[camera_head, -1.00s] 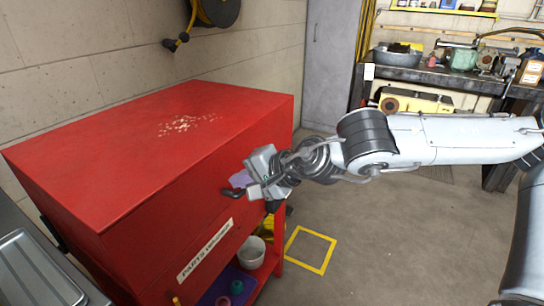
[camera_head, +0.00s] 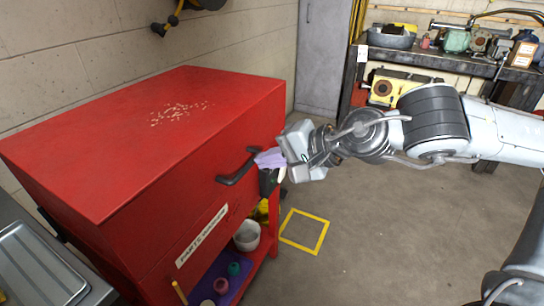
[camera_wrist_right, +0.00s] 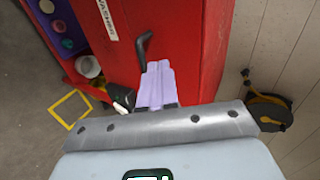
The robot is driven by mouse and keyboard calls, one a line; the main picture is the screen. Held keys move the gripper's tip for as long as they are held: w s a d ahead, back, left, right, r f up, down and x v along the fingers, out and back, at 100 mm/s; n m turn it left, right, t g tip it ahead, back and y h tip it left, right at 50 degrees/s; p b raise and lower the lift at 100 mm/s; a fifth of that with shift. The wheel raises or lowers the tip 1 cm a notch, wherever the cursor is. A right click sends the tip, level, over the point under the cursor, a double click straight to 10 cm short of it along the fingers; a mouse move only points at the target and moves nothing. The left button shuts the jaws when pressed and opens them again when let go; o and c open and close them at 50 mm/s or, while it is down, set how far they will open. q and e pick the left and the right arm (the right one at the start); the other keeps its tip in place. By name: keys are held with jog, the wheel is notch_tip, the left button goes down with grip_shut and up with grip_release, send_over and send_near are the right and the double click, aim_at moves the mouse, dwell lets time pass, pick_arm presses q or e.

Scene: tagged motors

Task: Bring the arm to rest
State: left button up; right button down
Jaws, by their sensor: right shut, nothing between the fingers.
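I see no grip on the handle. My right arm reaches in from the right of the head view. My left gripper is not in view.
A lower shelf holds a white pot (camera_head: 247,236) and small colored items on a purple mat (camera_head: 236,284). A yellow square (camera_head: 304,231) is marked on the floor, which is otherwise clear on the right. A workbench (camera_head: 440,60) with tools stands behind.

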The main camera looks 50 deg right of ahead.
jog(key=s+a+f+m+g+y+p, duration=0.15)
jog(key=a+f+m+y+p, duration=0.3)
jog(key=a+m+p, duration=0.55)
jog(key=s+a+f+m+y+p, duration=0.2)
jog(key=a+f+m+y+p, duration=0.35)
jog(key=a, duration=0.85)
jog(key=s+d+f+n+g+h+p, duration=0.3)
jog(key=s+d+f+n+h, duration=0.25)
jog(key=n, duration=1.15)
jog(key=s+d+f+n+g+h+p, duration=0.35)
jog(key=s+d+f+n+h, duration=0.2)
jog(key=n, duration=1.15)
notch_tip(320, 180, up, 37)
jog(key=a+p, duration=0.1)
jog(key=p, duration=3.6)
notch_tip(320, 180, down, 75)
jog(key=b, duration=7.5)
jog(key=shift+r+m+h, duration=0.15)
jog(key=shift+m+h, duration=0.15)
jog(key=shift+m, duration=0.05)
